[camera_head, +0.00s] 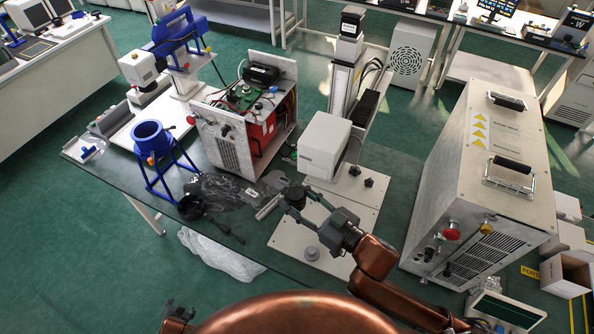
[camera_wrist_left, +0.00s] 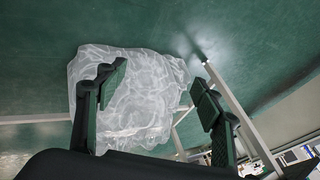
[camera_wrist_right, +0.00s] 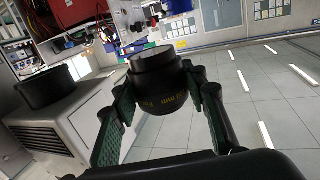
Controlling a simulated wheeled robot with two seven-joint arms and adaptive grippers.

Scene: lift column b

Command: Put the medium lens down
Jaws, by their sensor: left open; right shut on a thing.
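My right gripper (camera_head: 305,208) is shut on a black cylindrical lens (camera_wrist_right: 158,82). In the right wrist view the lens sits between both fingers, with yellow lettering ending in "mm" on its side. In the head view the lens (camera_head: 294,194) is a small dark shape at the fingertips, above the rear part of the pale base plate (camera_head: 288,238); its height over the plate is hard to tell. My left gripper (camera_wrist_left: 155,88) is open and empty in the left wrist view, low near the table's front. In the head view only a dark bit of it (camera_head: 177,318) shows at the bottom.
A black round object (camera_head: 190,207) lies on the dark glass table left of the plate. A blue stand (camera_head: 155,150), a box with red parts (camera_head: 245,125) and a white-headed column (camera_head: 325,145) stand behind. A large grey cabinet (camera_head: 485,165) is at right. Clear plastic (camera_head: 220,255) lies on the floor.

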